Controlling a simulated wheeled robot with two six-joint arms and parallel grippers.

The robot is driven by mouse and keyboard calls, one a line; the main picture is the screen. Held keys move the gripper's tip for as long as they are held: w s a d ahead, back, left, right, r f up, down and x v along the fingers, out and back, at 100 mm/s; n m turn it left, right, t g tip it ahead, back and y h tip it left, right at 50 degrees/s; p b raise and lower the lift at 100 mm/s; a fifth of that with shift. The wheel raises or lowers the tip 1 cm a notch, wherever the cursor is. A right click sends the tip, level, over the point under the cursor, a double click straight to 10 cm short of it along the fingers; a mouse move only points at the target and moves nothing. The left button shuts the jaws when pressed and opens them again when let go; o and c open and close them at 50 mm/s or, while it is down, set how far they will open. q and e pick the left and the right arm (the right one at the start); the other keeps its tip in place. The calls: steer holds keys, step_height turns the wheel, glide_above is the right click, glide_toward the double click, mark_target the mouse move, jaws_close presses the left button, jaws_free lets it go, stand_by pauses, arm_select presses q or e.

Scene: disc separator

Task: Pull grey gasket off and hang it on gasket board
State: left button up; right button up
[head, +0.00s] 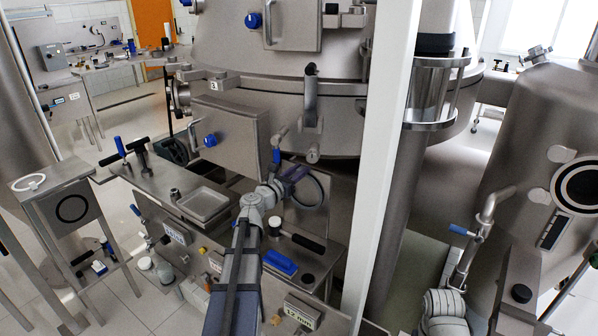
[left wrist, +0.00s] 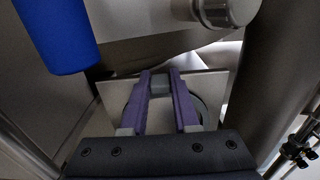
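A grey ring, which looks like the gasket, shows as an arc (head: 324,188) on a square metal plate below the big vessel. In the left wrist view the ring (left wrist: 204,112) shows on both sides of my fingers. My left gripper (head: 290,174) is right in front of it, its purple fingers (left wrist: 160,84) pointing at the plate. The fingers stand apart with a small grey piece between their tips; whether they grip it is unclear. The gasket board (head: 92,200) stands at the far left with a black ring (head: 72,208) on its face. My right gripper is out of view.
A white ring (head: 28,182) lies on the stand's top at the far left. A steel bench with a tray (head: 203,204) and a blue block (head: 280,262) is below my left arm. A blue handle (left wrist: 58,35) is close at the left of the wrist view. A white post (head: 385,150) stands right of the arm.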

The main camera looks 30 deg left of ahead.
arm_select(q)
steer(key=o, duration=0.5)
steer(key=s, duration=0.7)
steer(key=s+a, duration=0.1)
steer(key=s, duration=0.3)
steer(key=shift+s, duration=0.35)
stand_by(0.4)
